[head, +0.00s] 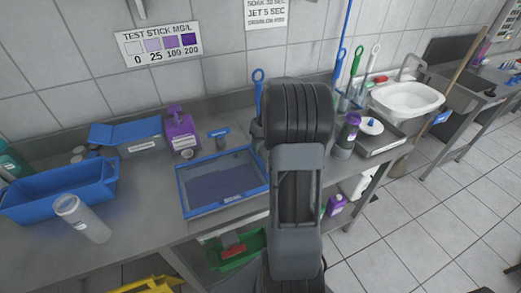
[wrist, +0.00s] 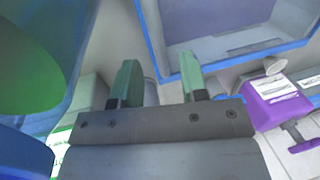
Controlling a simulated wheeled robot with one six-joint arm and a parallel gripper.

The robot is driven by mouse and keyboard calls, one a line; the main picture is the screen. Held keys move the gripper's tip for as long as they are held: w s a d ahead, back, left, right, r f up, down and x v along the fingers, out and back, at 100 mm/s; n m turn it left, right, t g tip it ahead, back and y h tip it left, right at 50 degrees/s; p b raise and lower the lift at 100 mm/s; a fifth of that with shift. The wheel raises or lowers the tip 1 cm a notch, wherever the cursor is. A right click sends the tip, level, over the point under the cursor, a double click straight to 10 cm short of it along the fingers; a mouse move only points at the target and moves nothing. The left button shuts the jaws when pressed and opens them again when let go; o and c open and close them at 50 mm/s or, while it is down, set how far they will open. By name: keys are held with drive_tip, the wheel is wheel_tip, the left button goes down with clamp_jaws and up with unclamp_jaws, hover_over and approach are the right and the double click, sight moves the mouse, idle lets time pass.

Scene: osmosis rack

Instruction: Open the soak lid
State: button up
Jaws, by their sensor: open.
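A low rectangular tub (head: 181,200) with a blue rim and a label on its front stands on the steel bench, just left of my arm. Its inside looks dark purple-grey; I cannot tell whether a clear lid covers it. A blue-rimmed tub, likely the same one, shows in the wrist view (wrist: 160,62), cut off at the top right. My gripper (wrist: 158,68) has two green fingers set apart with nothing between them. Its fingertips appear below and left of that blue rim, with no clear contact. In the head view my arm hides the gripper.
Right are a purple-topped bottle (head: 347,135), a grey tray (head: 380,143) and a white basin (head: 407,97).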

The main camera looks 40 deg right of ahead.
drive_tip(key=shift+a+f, duration=0.25)
drive_tip(key=shift+f, duration=0.9)
drive_tip(key=shift+c, duration=0.5)
clamp_jaws()
